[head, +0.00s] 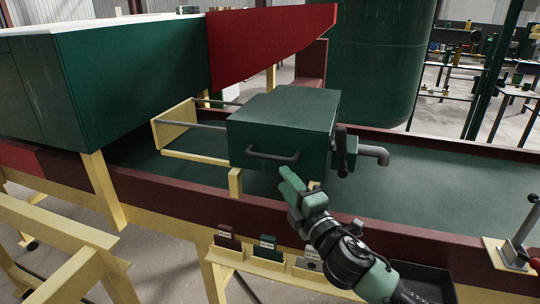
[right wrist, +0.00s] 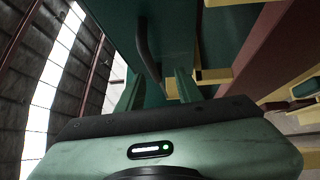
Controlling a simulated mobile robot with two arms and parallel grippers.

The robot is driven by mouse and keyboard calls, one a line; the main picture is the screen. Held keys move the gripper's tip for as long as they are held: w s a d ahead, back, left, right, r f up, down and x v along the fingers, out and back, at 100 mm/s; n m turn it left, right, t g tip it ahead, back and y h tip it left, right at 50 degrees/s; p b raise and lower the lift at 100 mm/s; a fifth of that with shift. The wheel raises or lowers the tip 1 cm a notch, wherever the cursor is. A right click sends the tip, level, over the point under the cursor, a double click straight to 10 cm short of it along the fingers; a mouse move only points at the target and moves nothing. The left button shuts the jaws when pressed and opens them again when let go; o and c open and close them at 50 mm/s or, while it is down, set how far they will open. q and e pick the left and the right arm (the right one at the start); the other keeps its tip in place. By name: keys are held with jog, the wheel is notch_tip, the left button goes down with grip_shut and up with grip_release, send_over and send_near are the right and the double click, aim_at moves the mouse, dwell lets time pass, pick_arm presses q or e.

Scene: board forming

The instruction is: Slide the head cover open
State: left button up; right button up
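The head cover is a dark green box (head: 283,118) on a yellow frame with rails (head: 195,157) over the long green trough. A dark grey bar handle (head: 272,156) is on its front face. My right gripper (head: 290,182) is just below and in front of the handle. In the right wrist view the two green fingers (right wrist: 158,92) are apart. The handle (right wrist: 147,50) lies ahead of them, its near end close to the gap; I cannot tell if they touch. My left gripper is not in view.
A grey pipe and black lever (head: 345,150) stick out at the cover's right side. The trough's dark red edge (head: 400,235) runs below my right arm. A large green tank (head: 375,60) stands behind. Small labelled blocks (head: 268,245) sit on a yellow shelf in front.

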aim_at(270, 158)
jog(key=shift+n+y, duration=0.5)
jog(key=shift+n, duration=0.4)
jog(key=x, duration=0.3)
jog(key=p+x, duration=0.1)
jog(key=x, duration=0.2)
jog(key=r+x, duration=0.1)
jog(key=x, duration=0.2)
jog(key=shift+r, duration=0.1)
grip_shut()
jog(key=shift+d, duration=0.1)
